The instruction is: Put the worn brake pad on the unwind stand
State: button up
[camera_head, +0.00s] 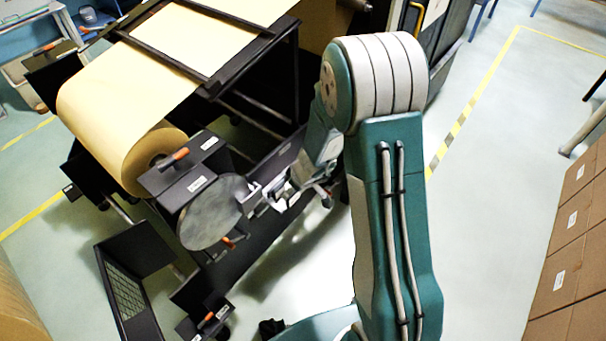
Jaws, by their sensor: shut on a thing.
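My gripper (262,200) reaches left from the end of my arm, beside the unwind stand. The unwind stand (290,85) is a dark frame around a large kraft paper roll (115,110). The roll's core end faces the disc.
A dark box with an orange handle (175,156) sits at the roll's end. Stacked cartons (570,240) line the right edge. Pale floor with yellow tape is clear between my arm and the cartons.

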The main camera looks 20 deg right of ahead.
jog(key=w+d+f, duration=0.1)
jog(key=w+f, duration=0.3)
jog(key=w+d+f, duration=0.1)
jog(key=w+f, duration=0.4)
jog(key=w+d+f, duration=0.1)
jog(key=w+f, duration=0.3)
jog(key=shift+w+d+f, duration=0.15)
jog(key=shift+d, duration=0.15)
jog(key=shift+d+f, duration=0.15)
jog(key=shift+d, duration=0.25)
jog(key=o, duration=1)
jog(key=shift+a, duration=0.2)
